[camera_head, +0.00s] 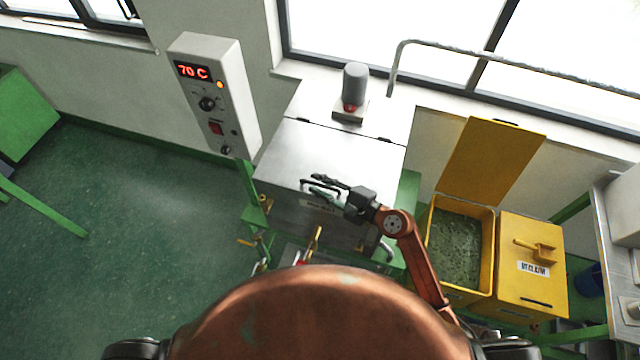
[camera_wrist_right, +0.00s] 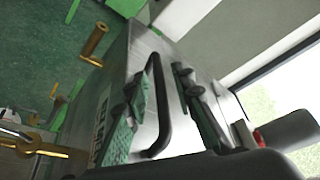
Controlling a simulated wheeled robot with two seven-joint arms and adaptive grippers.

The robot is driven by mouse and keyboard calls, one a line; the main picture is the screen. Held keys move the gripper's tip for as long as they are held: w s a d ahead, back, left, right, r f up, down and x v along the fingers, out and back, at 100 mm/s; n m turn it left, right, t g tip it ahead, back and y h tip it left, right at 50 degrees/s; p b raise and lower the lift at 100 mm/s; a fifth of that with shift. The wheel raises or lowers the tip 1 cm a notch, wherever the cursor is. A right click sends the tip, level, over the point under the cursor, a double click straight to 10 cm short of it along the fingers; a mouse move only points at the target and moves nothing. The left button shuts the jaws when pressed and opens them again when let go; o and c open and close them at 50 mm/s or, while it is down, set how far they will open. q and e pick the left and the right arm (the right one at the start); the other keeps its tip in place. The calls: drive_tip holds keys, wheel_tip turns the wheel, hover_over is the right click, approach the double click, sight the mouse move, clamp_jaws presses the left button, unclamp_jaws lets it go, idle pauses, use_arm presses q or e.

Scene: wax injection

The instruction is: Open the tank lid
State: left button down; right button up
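The tank (camera_head: 312,217) is a steel box, with its flat metal lid (camera_head: 335,150) lying shut on top. A dark bar handle (camera_wrist_right: 163,110) shows at the lid's front side in the right wrist view. My right gripper (camera_head: 322,187) is over the front edge of the lid. In the right wrist view its two green-padded fingers (camera_wrist_right: 165,112) are apart, with the handle showing between them. I cannot tell whether either finger touches the handle. My left gripper is in neither view.
A grey motor (camera_head: 354,85) stands behind the lid. A control box (camera_head: 215,95) reading 70 C is at the left. Yellow bins (camera_head: 532,285) stand at the right, one with its lid raised. Brass valve handles (camera_head: 315,240) stick out in front of the tank.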

clamp_jaws()
idle(0.4)
